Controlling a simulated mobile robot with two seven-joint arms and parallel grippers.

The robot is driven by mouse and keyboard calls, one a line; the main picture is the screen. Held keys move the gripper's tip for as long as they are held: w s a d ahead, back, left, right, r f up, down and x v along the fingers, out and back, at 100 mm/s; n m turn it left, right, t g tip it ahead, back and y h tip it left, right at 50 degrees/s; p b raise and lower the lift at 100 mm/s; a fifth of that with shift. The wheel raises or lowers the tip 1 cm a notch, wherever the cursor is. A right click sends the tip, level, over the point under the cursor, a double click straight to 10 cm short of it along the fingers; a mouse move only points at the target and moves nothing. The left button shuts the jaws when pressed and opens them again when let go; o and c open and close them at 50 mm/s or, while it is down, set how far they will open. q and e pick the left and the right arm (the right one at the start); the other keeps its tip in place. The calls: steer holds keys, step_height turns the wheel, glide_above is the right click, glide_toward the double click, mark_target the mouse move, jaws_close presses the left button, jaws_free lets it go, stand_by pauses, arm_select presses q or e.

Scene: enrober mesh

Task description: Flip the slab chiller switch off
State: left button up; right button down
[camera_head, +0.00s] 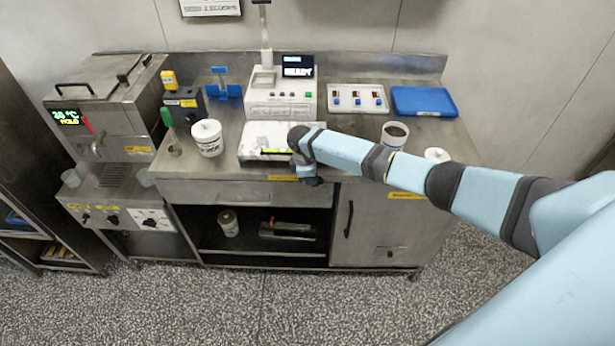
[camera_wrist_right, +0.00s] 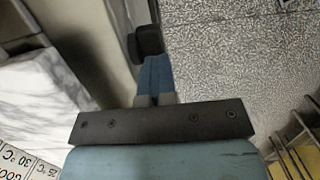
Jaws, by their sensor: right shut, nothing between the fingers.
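The pale marble slab (camera_head: 262,136) lies on the steel counter, in front of the white machine with the READY display. A yellow label (camera_head: 283,178) is on the counter front below it. My right gripper (camera_head: 308,178) is at the counter's front edge, just right of that label, pointing down. In the right wrist view its blue fingers (camera_wrist_right: 154,80) are together with nothing between them. A black block (camera_wrist_right: 148,40) shows at or just past the fingertips; I cannot tell whether it is the switch. No slab chiller switch is clearly visible in the head view. My left gripper is out of view.
A white tub (camera_head: 208,140) stands left of the slab, and a cup (camera_head: 394,134) stands to the right behind my arm. A blue tray (camera_head: 424,101) is at the back right. A machine with knobs (camera_head: 112,219) is at the left. The floor (camera_head: 230,300) in front is clear.

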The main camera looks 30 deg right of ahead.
steer(key=shift+s+d+f, duration=0.4)
steer(key=shift+s+d, duration=0.1)
steer(key=shift+d, duration=0.2)
steer(key=r+p, duration=0.4)
steer(key=p, duration=0.1)
steer(key=shift+w+a+r, duration=0.35)
steer(key=shift+r, duration=0.05)
step_height(320, 180, up, 10)
steer(key=w+a+b, duration=0.1)
steer(key=a+b, duration=0.1)
steer(key=shift+w+a, duration=0.25)
steer(key=shift+a, duration=0.1)
steer(key=shift+f, duration=0.15)
